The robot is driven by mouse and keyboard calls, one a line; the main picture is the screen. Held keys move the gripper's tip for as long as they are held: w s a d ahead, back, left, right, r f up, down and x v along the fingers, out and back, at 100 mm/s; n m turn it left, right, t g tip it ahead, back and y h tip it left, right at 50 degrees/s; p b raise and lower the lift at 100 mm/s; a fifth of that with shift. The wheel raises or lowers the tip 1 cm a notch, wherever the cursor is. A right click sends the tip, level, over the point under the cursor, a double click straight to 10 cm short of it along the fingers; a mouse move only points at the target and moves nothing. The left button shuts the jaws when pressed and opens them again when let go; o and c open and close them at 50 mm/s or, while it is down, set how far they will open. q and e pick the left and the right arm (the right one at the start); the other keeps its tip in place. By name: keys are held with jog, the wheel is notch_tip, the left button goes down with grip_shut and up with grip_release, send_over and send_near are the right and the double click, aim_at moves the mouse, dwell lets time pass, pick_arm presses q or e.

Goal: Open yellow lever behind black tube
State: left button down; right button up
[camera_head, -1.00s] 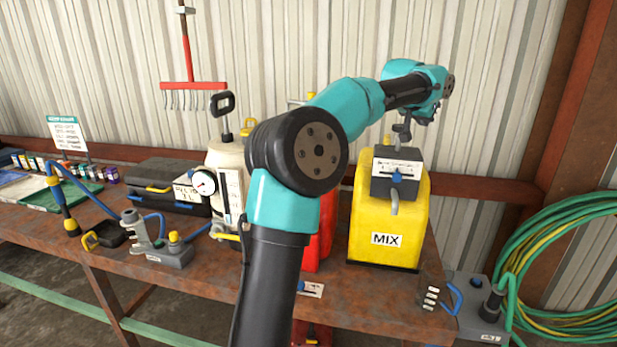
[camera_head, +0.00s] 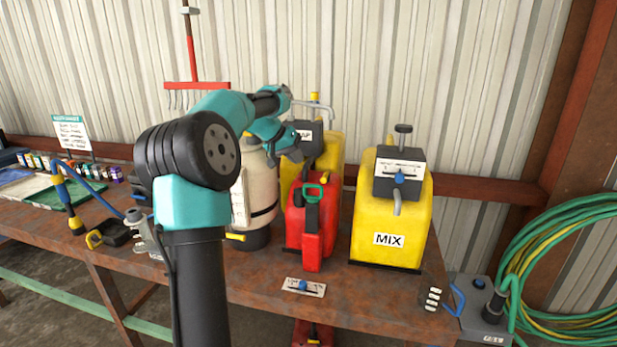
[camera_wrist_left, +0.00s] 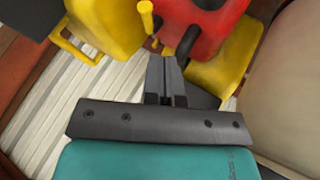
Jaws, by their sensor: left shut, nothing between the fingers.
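My left gripper (camera_head: 290,142) is up by the necks of the cans, in front of the rear yellow can (camera_head: 334,150). Its fingers (camera_wrist_left: 164,65) are shut with nothing between them in the left wrist view. A short black tube (camera_wrist_left: 187,41) on the red can (camera_wrist_left: 218,25) shows just beyond the fingertips. A thin yellow lever-like rod (camera_wrist_left: 147,14) stands beside it, apart from the fingers. In the head view, a small yellow lever (camera_head: 235,236) juts from the low front of the cream tank (camera_head: 262,188). I cannot tell which yellow piece is the task's lever.
The red can (camera_head: 312,240) stands in front of the rear yellow can. The yellow MIX can (camera_head: 389,215) stands to its right with free room between. A labelled plate with a blue knob (camera_head: 304,287) is at the rusty table's (camera_head: 250,290) front edge.

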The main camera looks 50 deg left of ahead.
aim_at(325, 179)
pick_arm(q)
jog(key=shift+f, duration=0.15)
jog(key=x, duration=0.9)
jog(key=shift+w+d+f, duration=0.1)
jog(key=shift+w+f, duration=0.2)
jog(key=shift+s, duration=0.1)
